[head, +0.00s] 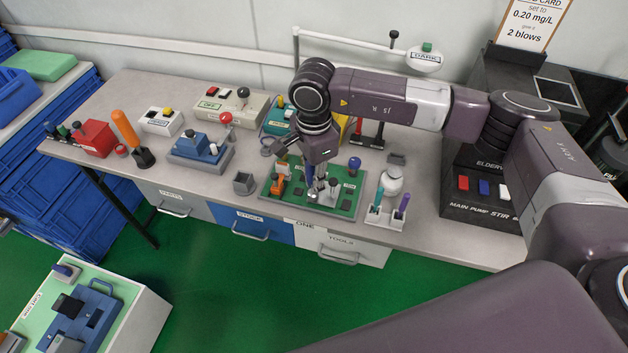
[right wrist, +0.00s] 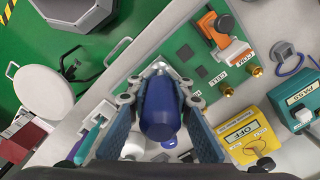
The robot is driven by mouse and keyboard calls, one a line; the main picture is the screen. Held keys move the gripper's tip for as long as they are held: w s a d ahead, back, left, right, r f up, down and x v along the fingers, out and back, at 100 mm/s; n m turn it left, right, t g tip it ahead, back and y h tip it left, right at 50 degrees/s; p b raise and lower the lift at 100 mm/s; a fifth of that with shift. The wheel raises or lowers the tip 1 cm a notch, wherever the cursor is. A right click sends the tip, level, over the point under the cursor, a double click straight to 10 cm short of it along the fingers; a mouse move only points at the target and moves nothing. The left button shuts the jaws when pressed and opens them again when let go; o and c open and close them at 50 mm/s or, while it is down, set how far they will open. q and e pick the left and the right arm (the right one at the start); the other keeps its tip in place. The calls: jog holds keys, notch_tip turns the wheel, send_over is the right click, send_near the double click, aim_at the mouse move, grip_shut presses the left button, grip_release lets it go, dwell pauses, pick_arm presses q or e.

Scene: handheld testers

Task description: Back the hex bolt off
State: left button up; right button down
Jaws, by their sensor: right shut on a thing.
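My right gripper (head: 310,174) is shut on a blue-handled driver (right wrist: 162,108) above the green board (right wrist: 200,55). The two fingers flank the thick handle in the right wrist view. The driver points down at the board; bright metal (right wrist: 158,68) shows at its far end. I cannot tell the bolt from the driver's tip there, nor whether they touch. My left gripper is in neither view.
A white holder (head: 384,216) with teal and purple handles stands to the right. A yellow meter (right wrist: 245,135) is close by. A small grey bin (head: 243,184) stands to the left.

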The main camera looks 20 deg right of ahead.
jog(key=shift+r+p, duration=0.5)
jog(key=shift+r, duration=1.15)
